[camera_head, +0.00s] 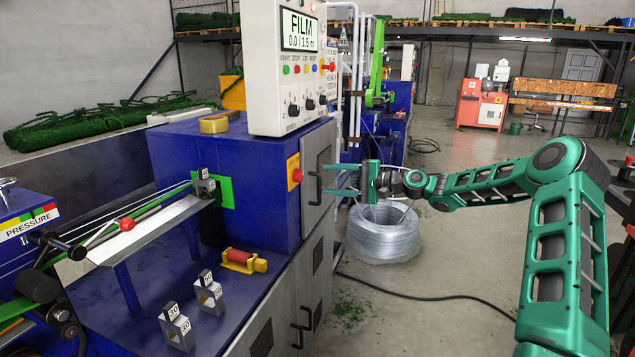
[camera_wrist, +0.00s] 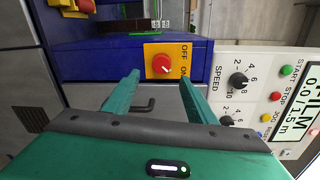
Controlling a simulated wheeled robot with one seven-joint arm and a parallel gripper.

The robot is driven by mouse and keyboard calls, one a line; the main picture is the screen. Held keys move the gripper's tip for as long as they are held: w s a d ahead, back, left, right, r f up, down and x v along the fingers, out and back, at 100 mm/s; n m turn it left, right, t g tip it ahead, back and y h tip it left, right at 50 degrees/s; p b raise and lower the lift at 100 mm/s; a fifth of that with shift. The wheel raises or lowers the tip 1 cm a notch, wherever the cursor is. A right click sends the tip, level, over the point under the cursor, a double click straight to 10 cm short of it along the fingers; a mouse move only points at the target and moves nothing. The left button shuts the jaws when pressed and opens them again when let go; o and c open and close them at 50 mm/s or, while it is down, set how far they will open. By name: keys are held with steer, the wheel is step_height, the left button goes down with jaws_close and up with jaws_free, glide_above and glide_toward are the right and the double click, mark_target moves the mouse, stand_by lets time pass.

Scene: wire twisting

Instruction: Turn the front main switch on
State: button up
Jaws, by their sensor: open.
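The front main switch is a red round knob on a yellow-orange plate (camera_head: 295,172), on the blue machine's front beside a grey door. In the wrist view the red knob (camera_wrist: 161,64) sits just beyond and between my fingertips, with OFF and ON printed on its plate. I cannot tell clearly which label the knob points to. My gripper (camera_head: 325,180) is green, open and empty. It stands to the right of the switch in the head view, fingers pointing at the machine and apart from the knob. Its fingers also show in the wrist view (camera_wrist: 160,82).
A white control panel (camera_head: 282,70) with a display, buttons and knobs stands above the switch. A dark door handle (camera_head: 313,188) sticks out near my fingers. A wire coil (camera_head: 383,235) stands on the floor behind my gripper. A black cable lies on the floor.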

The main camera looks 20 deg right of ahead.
steer(key=shift+v, duration=1.1)
steer(key=s+a+f+n+g+h, duration=0.35)
steer(key=s+f+g+h, duration=0.3)
steer(key=s+f, duration=0.55)
steer(key=s+d+r+g+h, duration=0.1)
steer(key=s+d, duration=0.3)
steer(key=s, duration=1.1)
steer(key=s+d+r+g+h, duration=0.1)
steer(key=s+d+h, duration=0.3)
steer(key=s, duration=1.1)
steer(key=s+d+r+g+h, duration=0.1)
steer(key=s+d+r+h, duration=0.1)
steer(key=s, duration=1.3)
steer(key=shift+d+r+m+g, duration=0.35)
steer(key=shift+d+r, duration=0.45)
steer(key=shift+d, duration=0.35)
